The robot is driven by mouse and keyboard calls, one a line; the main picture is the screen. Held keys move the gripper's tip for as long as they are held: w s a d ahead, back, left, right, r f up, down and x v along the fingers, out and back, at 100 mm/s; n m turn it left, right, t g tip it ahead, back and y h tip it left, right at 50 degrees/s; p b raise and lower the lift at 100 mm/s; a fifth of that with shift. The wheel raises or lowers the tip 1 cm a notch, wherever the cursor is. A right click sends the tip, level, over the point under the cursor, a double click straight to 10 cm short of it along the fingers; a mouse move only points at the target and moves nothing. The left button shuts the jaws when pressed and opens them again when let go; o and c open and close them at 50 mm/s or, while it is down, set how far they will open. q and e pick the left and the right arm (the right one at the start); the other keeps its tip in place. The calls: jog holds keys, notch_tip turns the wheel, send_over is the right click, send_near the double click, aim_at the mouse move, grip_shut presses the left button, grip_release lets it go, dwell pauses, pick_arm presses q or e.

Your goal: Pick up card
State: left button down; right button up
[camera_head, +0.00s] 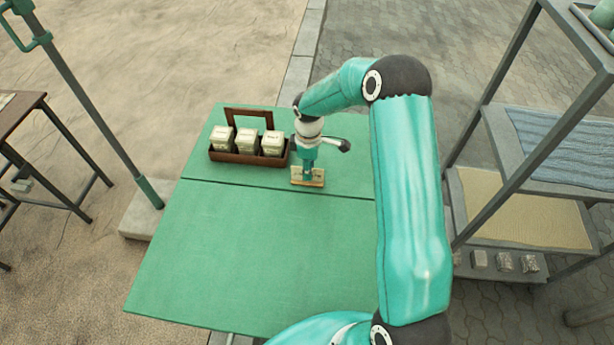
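A small tan, flat piece that looks like the card (316,183) is at the far part of the green table (250,255), just right of the wooden caddy. My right gripper (307,172) points straight down over it, with its fingertips at the card. The fingers are small and partly merge with the card, so I cannot tell whether they are closed on it or whether it is lifted off the table. My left gripper is not in view.
A dark wooden caddy (232,158) with a handle holds three pale boxes (247,140) close left of the gripper. The near table surface is clear. A shelf rack (520,140) stands at right, a green pole (95,110) at left, and a brown table (22,112) at far left.

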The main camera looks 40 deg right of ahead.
aim_at(317, 181)
jog(key=f, duration=0.3)
jog(key=shift+w+f, duration=0.2)
grip_shut()
jog(key=shift+r, duration=0.1)
